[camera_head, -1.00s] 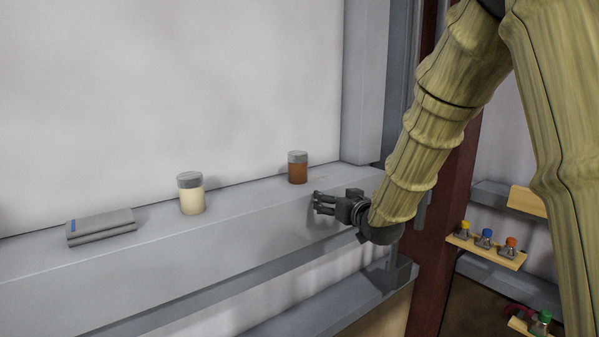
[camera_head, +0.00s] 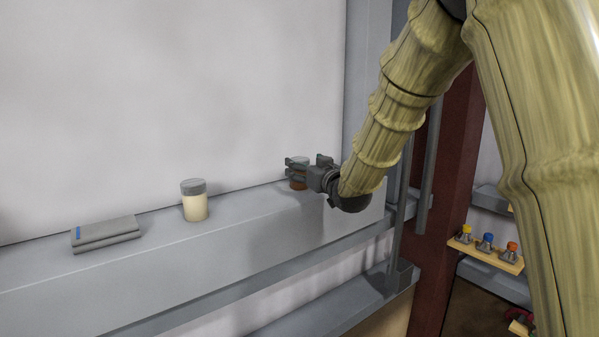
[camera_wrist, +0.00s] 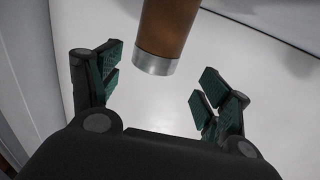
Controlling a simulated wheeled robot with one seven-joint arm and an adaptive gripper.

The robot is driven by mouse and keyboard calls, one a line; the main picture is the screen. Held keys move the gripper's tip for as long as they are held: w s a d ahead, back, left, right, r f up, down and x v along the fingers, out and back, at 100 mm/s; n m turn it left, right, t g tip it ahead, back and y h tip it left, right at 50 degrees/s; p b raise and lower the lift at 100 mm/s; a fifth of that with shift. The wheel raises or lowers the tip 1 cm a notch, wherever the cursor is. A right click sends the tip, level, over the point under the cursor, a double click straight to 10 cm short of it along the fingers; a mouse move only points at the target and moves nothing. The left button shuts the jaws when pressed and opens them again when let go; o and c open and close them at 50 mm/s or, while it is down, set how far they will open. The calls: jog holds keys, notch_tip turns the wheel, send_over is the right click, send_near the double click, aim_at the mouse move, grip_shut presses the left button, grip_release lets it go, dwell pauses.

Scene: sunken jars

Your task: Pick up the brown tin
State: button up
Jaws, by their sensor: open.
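The brown tin (camera_head: 298,185) with a grey lid stands upright on the grey ledge, near its right end and close to the pale wall. My gripper (camera_head: 303,166) is in front of it in the head view and hides its middle. In the wrist view the brown tin (camera_wrist: 168,28) shows at the top, its grey end pointing down in the picture. My gripper (camera_wrist: 160,72) is open there, with green-padded fingers spread to the left and right of the tin's grey end. Both fingers look apart from the tin.
A cream jar with a grey lid (camera_head: 194,204) stands further left on the ledge (camera_head: 215,255). A folded grey cloth-like item (camera_head: 105,234) with a blue mark lies beyond it. A wall column (camera_head: 368,100) rises right of the tin. Small coloured-top items (camera_head: 487,241) sit on a lower shelf.

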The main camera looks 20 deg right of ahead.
aim_at(300, 159)
jog(key=shift+w+d+p, duration=0.1)
jog(key=shift+w+p, duration=0.5)
jog(key=shift+w, duration=0.1)
jog(key=shift+w+f+p, duration=0.15)
jog(key=shift+w+p, duration=0.35)
jog(key=shift+w, duration=0.5)
jog(key=shift+w+f+p, duration=0.15)
jog(key=shift+w+p, duration=0.35)
jog(key=shift+w, duration=0.5)
jog(key=shift+c, duration=0.4)
jog(key=c, duration=1.1)
jog(key=shift+r, duration=0.15)
